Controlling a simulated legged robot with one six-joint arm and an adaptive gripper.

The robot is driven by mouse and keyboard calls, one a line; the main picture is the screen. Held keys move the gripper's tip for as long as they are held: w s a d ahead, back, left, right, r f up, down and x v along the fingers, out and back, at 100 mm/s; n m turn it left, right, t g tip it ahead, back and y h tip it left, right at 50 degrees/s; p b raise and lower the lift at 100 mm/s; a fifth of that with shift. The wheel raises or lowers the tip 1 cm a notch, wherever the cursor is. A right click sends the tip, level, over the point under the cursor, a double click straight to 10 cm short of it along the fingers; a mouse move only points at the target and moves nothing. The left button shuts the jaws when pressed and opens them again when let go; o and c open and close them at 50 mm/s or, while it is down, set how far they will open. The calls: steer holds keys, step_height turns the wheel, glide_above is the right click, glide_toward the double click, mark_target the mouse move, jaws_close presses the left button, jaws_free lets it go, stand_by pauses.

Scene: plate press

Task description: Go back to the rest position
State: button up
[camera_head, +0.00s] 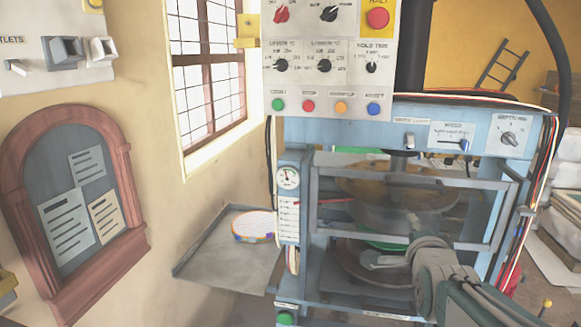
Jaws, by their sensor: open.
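My gripper (376,261) is in front of the lower opening of the blue plate press (300,185), with my arm coming in from the lower right. A grey fingertip points left, and I see nothing held in it. I cannot tell whether the gripper touches anything there. A clear guard in a grey frame (497,213) covers part of the press front.
A grey side tray (212,272) on the press's left holds a white plate with a coloured rim (254,226). A control panel (325,90) overhangs the press top. Cables (545,170) run down its right side. A wooden-framed notice board (123,160) is on the left wall.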

steer(key=s+a+f+n+g+y, duration=0.2)
steer(key=s+a+f+n+g, duration=0.3)
steer(key=s+n, duration=0.4)
steer(key=s+a+f+n+g+y, duration=0.1)
steer(key=s+a+f+n+g, duration=0.4)
steer(key=s+n, duration=0.3)
steer(key=s+a+f, duration=0.1)
steer(key=s, duration=0.3)
steer(key=shift+s+n+y, duration=0.15)
steer(key=shift+n+y, duration=0.25)
steer(key=shift+a, duration=0.1)
